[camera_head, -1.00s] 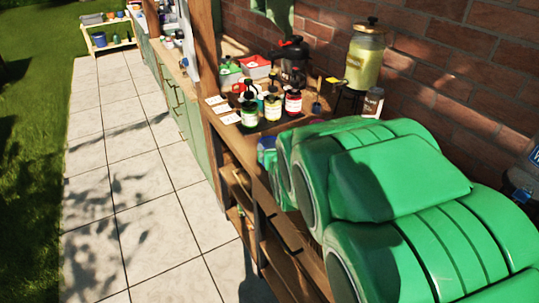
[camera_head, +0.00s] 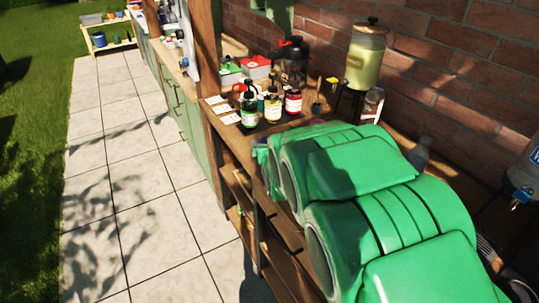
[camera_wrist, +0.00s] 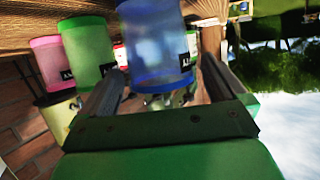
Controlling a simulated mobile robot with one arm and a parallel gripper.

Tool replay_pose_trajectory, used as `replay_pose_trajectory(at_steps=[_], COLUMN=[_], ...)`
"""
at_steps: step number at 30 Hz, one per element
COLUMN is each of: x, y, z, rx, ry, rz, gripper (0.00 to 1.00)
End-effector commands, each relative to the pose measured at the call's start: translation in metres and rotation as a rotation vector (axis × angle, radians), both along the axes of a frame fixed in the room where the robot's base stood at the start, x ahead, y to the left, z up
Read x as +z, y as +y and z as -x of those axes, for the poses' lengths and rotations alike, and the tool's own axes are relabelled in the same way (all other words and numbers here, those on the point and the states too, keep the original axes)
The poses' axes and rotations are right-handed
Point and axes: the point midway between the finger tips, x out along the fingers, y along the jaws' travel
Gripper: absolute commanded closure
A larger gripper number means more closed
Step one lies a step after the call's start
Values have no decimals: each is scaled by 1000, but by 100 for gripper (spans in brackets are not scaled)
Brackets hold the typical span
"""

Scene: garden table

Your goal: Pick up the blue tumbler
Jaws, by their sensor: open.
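The blue tumbler (camera_wrist: 157,42) is translucent, with a dark label, and shows large at the top middle of the wrist view, which is turned nearly upside down. My gripper (camera_wrist: 163,72) is open, its two fingers to either side of the tumbler's near part in that picture. I cannot tell whether either finger touches it. A green tumbler (camera_wrist: 88,50) stands close beside the left finger, and a pink tumbler (camera_wrist: 50,63) is farther left. In the head view my green arm hides most of this area, and I cannot clearly make out the blue tumbler there.
Several pump bottles, including a red one (camera_head: 293,101), stand on the wooden counter beyond my arm. A drink dispenser (camera_head: 365,58) stands by the brick wall (camera_head: 450,45). The paving (camera_head: 140,200) at left is clear.

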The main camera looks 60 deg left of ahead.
Motion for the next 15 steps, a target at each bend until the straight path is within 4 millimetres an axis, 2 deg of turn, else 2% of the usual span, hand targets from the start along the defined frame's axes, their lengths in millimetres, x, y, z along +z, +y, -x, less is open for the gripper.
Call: replay_pose_trajectory(at_steps=[6,15], x=[-6,-10], y=[21,27], z=[-7,-10], rx=[1,0], ry=[0,0], rz=[-3,0], gripper=[2,2])
